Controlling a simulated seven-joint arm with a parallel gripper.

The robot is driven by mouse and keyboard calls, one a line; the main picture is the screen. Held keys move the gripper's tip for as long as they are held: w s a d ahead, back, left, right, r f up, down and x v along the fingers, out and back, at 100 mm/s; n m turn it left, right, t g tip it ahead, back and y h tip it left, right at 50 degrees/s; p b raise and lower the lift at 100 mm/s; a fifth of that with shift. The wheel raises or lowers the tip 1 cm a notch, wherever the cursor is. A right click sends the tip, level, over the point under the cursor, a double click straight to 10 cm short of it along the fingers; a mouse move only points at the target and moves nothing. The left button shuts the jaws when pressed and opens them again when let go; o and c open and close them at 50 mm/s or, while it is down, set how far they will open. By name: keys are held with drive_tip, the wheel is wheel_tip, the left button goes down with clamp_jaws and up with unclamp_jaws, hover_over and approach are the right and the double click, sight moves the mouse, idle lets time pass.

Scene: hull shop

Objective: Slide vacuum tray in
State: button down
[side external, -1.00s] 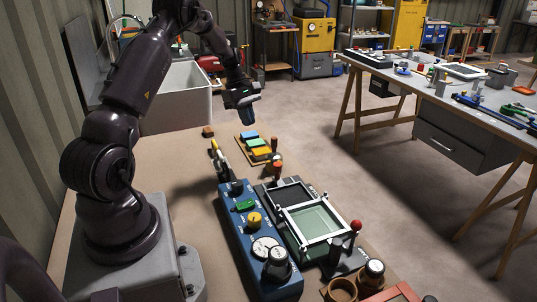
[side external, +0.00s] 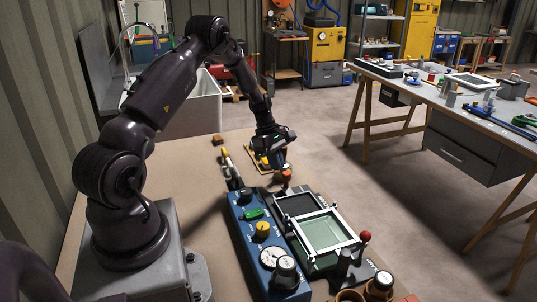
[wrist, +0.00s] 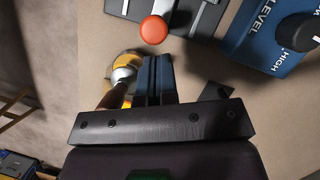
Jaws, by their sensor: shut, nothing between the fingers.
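The vacuum forming machine stands on the brown bench, with a white-framed tray (side external: 331,232) holding a pale green sheet. A dark panel (side external: 296,204) lies behind that frame. An orange-red knob (side external: 287,176) stands at the machine's far end, and a red ball knob (side external: 366,237) at its right side. My gripper (side external: 281,162) is low at the far end, close to the orange knob. In the wrist view my shut, empty fingers (wrist: 153,60) point at the orange knob (wrist: 154,30), with a small gap showing. I cannot tell which knob belongs to the tray.
A blue control panel (side external: 263,240) with dials runs along the machine's left. A brush-like tool with a wooden handle (wrist: 118,84) lies beside my fingers in the wrist view. Coloured blocks are partly hidden behind my gripper. Bare bench (side external: 190,175) lies left of the panel.

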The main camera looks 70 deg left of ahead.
drive_tip(key=shift+w+d, duration=0.15)
drive_tip(key=shift+d, duration=0.1)
drive_tip(key=shift+d, duration=0.25)
hover_over(295, 212)
drive_tip(key=shift+d, duration=0.15)
drive_tip(key=shift+f, duration=0.1)
